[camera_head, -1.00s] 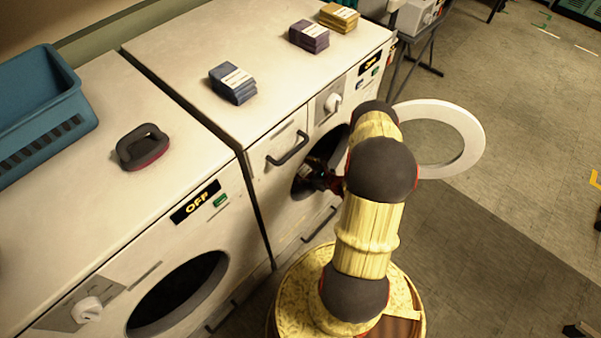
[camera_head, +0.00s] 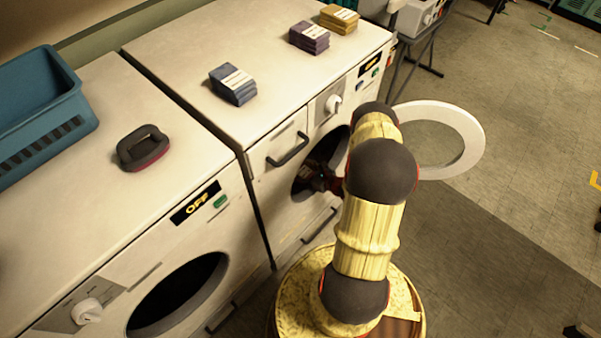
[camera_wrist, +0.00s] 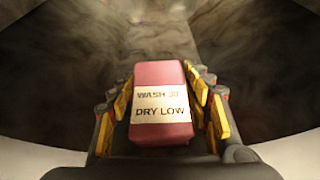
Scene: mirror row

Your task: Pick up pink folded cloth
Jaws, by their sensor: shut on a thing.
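The pink folded cloth (camera_wrist: 160,77) is in the wrist view, a reddish-pink block with a white label reading "WASH 30 DRY LOW". My gripper (camera_wrist: 165,105) is shut on it, with yellow finger pads at its left and right sides. Behind it is the curved grey inside of a machine drum (camera_wrist: 85,75). In the head view my gripper is at the round opening of the right machine (camera_head: 300,185), whose white door (camera_head: 462,160) stands open. The cloth is hidden in the head view.
The left machine (camera_head: 120,230) shows "OFF". A blue basket (camera_head: 40,110) and a dark-handled brush-like item (camera_head: 143,147) are on its top. Blue (camera_head: 232,85), purple (camera_head: 309,37) and yellow (camera_head: 339,18) folded stacks lie on the right machine. The open door ring is beside my arm.

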